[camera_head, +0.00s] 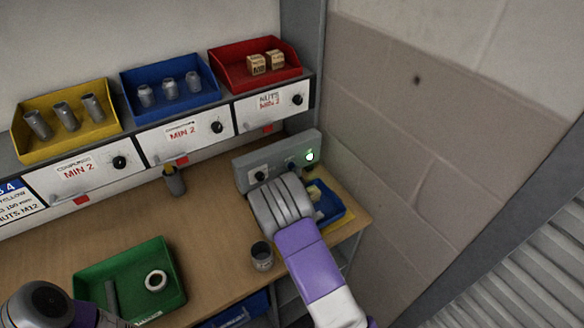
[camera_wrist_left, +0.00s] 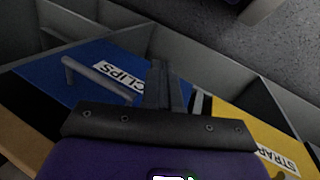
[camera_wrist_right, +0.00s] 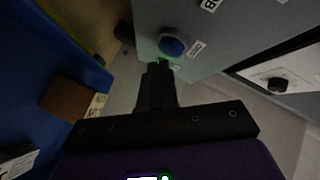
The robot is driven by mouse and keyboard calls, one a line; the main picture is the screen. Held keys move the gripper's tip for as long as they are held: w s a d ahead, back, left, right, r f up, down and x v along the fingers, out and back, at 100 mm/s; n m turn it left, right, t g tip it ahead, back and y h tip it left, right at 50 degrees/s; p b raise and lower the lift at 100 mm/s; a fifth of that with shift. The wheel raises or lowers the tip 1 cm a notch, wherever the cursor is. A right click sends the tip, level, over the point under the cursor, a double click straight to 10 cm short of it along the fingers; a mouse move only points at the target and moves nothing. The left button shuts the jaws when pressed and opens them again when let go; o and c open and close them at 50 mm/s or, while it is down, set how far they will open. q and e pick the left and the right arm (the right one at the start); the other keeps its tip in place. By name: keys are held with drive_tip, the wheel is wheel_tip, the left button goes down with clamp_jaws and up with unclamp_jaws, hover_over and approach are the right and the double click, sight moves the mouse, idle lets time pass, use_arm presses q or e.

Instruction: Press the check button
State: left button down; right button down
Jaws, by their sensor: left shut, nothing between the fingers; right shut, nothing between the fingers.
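A grey control panel (camera_head: 243,176) stands at the back right of the workbench, with a lit green lamp (camera_head: 309,156) near its right end. In the right wrist view a round blue button (camera_wrist_right: 172,45) sits on the panel face (camera_wrist_right: 225,40), with a small label beside it that I cannot read surely. My right gripper (camera_wrist_right: 158,75) is shut and empty. Its tips appear just below the blue button in that view; I cannot tell whether they touch the panel. In the head view my right wrist hides them. My left gripper (camera_wrist_left: 164,75) is shut and empty, above drawers labelled CLIPS and STRAP.
A blue tray (camera_head: 329,208) lies beside my right gripper. A grey cup (camera_head: 261,256) and a green tray (camera_head: 179,291) stand on the bench. Yellow (camera_head: 23,143), blue (camera_head: 128,88) and red (camera_head: 221,62) bins line the shelf. A block wall closes the right side.

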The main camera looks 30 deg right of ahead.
drive_tip(key=shift+s, duration=0.25)
drive_tip(key=s+b, duration=0.1)
drive_tip(key=s, duration=0.4)
drive_tip(key=shift+d, duration=0.2)
idle(0.9)
